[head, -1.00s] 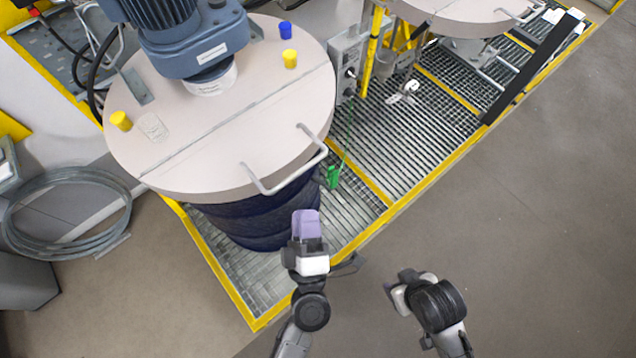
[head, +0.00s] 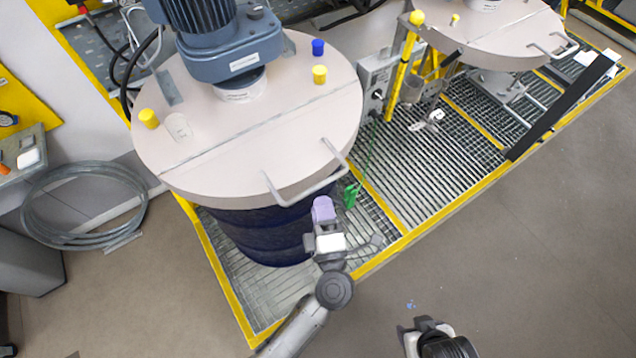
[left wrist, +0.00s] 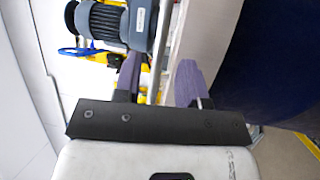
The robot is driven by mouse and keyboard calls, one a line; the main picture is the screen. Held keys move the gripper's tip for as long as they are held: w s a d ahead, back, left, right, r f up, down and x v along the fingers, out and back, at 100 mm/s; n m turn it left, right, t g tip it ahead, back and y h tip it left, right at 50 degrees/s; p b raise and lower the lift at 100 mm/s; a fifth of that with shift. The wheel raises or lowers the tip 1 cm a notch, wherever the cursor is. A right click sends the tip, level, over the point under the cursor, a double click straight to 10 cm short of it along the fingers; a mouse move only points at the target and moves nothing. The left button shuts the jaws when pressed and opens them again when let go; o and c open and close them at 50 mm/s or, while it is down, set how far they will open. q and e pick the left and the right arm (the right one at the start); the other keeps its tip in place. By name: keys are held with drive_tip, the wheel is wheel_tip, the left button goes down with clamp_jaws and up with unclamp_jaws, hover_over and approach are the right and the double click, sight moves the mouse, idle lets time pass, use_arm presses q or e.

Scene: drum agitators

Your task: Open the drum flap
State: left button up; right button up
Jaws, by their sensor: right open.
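The drum lid (head: 215,150) is a beige disc on a dark blue drum (head: 262,235). A seam crosses it, and the near part is the flap (head: 270,160), which lies flat and closed. Its pale bar handle (head: 308,190) stands out at the front edge. My left gripper (head: 323,208) is just in front of the handle, purple fingers towards it. In the left wrist view the fingers (left wrist: 157,82) are apart, with a pale bar (left wrist: 160,50) seen between them; I cannot tell whether it touches them. My right gripper (head: 408,338) is open and empty, low in the picture, partly cut off.
A blue-grey motor (head: 228,50) stands on the lid, with yellow caps (head: 148,118) and a blue cap (head: 318,47). A green tag (head: 351,195) hangs right of the handle. A second drum lid (head: 500,40) is at upper right. The floor (head: 520,250) to the right is clear.

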sight(318, 186)
use_arm(q)
drive_tip(key=shift+x, duration=2.6)
clamp_jaws()
